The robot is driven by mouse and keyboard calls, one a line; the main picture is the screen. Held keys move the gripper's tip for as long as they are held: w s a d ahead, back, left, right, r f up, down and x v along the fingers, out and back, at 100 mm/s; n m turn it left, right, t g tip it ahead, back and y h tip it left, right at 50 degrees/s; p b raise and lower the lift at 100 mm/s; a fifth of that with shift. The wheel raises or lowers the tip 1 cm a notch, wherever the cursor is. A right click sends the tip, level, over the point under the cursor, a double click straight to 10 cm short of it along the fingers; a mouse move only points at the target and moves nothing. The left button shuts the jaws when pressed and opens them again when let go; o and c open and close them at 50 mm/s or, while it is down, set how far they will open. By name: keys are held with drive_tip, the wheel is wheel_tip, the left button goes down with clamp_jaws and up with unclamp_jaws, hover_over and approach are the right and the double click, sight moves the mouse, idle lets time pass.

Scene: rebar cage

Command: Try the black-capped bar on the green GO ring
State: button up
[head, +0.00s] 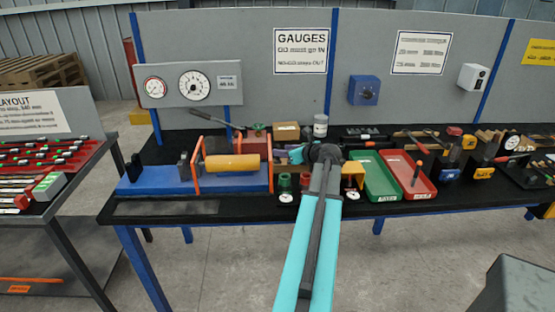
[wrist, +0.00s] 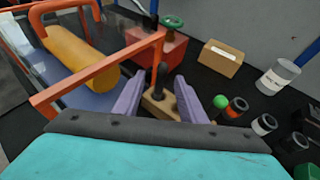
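My gripper (wrist: 158,98) has two purple fingers spread apart, with nothing touching both. In the head view my gripper (head: 310,154) is over the middle of the bench. Between and beyond the fingers, a dark upright peg with a rounded top (wrist: 161,76) stands on a tan block (wrist: 158,106); I cannot tell whether it is the black-capped bar. A green ring (wrist: 172,21) sits on top of a red block (wrist: 158,50), ahead of the fingers. Bars with coloured ends lie on the left rack (head: 45,160); their caps are too small to tell apart.
An orange frame (wrist: 100,70) and yellow roller (wrist: 80,57) stand close left of my gripper. Small capped cylinders (wrist: 238,108) stand at right. A cardboard box (wrist: 220,58) and grey can (wrist: 278,76) are behind. Green (head: 374,178) and red trays (head: 408,178) lie right on the bench.

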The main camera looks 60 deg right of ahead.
sight(278, 160)
drive_tip(key=p+x, duration=0.2)
drive_tip(key=x, duration=0.3)
drive_tip(key=shift+d, duration=0.2)
drive_tip(key=shift+f, duration=0.1)
idle(0.5)
clamp_jaws()
